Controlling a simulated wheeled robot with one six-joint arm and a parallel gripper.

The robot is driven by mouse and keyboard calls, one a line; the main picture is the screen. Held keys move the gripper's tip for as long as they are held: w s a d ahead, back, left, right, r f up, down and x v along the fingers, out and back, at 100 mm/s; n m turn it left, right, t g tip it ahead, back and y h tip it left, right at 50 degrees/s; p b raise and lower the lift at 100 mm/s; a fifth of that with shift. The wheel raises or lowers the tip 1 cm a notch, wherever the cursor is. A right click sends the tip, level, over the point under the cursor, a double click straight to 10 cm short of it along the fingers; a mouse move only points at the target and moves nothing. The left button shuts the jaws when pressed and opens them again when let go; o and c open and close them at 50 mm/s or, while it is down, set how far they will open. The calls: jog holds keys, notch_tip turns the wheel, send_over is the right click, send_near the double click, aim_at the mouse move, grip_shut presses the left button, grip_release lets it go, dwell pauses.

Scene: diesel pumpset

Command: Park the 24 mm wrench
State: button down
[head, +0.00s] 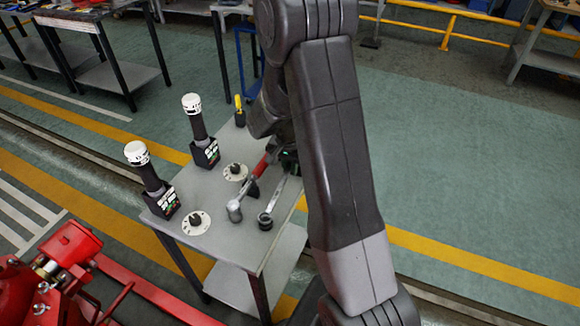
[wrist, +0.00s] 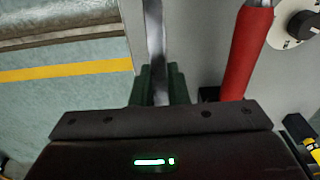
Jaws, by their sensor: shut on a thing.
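My gripper (wrist: 159,90) is shut on the bare metal shank of a wrench (wrist: 154,35) in the wrist view. In the head view, the wrench (head: 278,194) slants down from my gripper (head: 288,160), its dark round head at the near end, low over or on the grey table (head: 225,242); I cannot tell whether it touches. No size mark is legible. My arm hides part of the gripper and the far end of the wrench.
A red-handled tool (head: 235,210) with a grey head lies just left of the wrench; its red handle (wrist: 247,50) is close beside my gripper. Two white-capped black units (head: 204,150) (head: 160,190), round dials (head: 196,223) and a yellow-handled tool (head: 239,111) occupy the table. Red machinery (head: 75,245) stands front left.

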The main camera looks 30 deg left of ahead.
jog(key=shift+f+b, duration=0.8)
jog(key=shift+f, duration=0.15)
jog(key=c, duration=1.3)
grip_release()
jog(key=r, duration=0.4)
jog(key=s+r, duration=0.1)
jog(key=r, duration=0.9)
jog(key=shift+s+d, duration=0.1)
jog(key=shift+s, duration=0.05)
jog(key=shift+f, duration=0.2)
jog(key=f, duration=0.4)
jog(key=w+f, duration=0.1)
jog(key=f, duration=0.8)
jog(key=shift+w+f, duration=0.15)
jog(key=shift+f, duration=0.1)
jog(key=shift+r, duration=0.25)
